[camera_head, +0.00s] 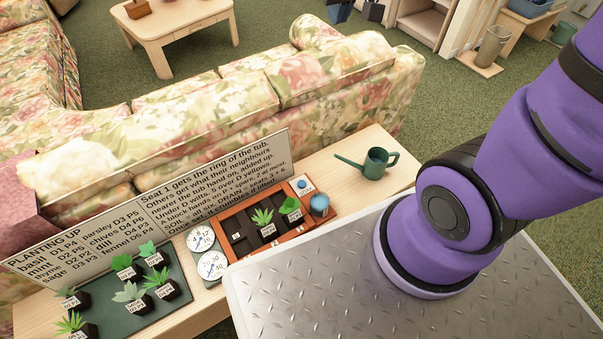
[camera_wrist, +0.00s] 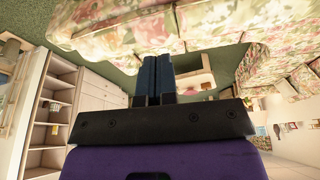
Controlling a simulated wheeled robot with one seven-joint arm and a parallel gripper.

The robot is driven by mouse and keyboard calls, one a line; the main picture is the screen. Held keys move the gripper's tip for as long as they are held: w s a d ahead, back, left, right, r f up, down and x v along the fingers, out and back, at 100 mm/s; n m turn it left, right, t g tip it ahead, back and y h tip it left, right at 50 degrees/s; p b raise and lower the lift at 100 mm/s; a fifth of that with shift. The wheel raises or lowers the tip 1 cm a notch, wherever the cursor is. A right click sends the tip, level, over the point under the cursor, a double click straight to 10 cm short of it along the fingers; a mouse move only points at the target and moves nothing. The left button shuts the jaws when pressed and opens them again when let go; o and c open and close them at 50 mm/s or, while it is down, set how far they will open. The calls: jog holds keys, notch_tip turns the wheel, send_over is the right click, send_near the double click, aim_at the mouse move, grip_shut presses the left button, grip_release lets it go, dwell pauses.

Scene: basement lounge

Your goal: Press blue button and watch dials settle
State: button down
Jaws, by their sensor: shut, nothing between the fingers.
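A small blue button (camera_head: 302,184) sits on a pale plate at the far right corner of a reddish-brown planter box (camera_head: 262,251) on the wooden table. Two white dials, an upper one (camera_head: 201,238) and a lower one (camera_head: 212,266), stand at the box's left end; their fine readings are too small to tell. Two labelled plants, one light green (camera_head: 263,216) and one darker (camera_head: 290,206), are in the box's dark slots. My gripper (camera_wrist: 157,76) is shut and empty in the wrist view, pointing toward the floral sofa. I cannot make it out in the head view.
A round blue object (camera_head: 319,204) is by the box's right end. A green watering can (camera_head: 377,163) stands further right. A dark green tray (camera_head: 135,318) holds several labelled plants. A text board (camera_head: 160,200) stands behind. The floral sofa (camera_head: 230,105) is beyond the table (camera_head: 335,160).

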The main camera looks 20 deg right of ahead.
jog(key=w+a+f+g, duration=0.1)
jog(key=w+f, duration=0.5)
jog(key=f, duration=0.3)
jog(key=n+g, duration=0.1)
jog(key=g, duration=0.2)
send_over(301, 184)
notch_tip(301, 184, down, 38)
jog(key=shift+r, duration=0.2)
jog(key=shift+d, duration=0.1)
notch_tip(301, 184, down, 14)
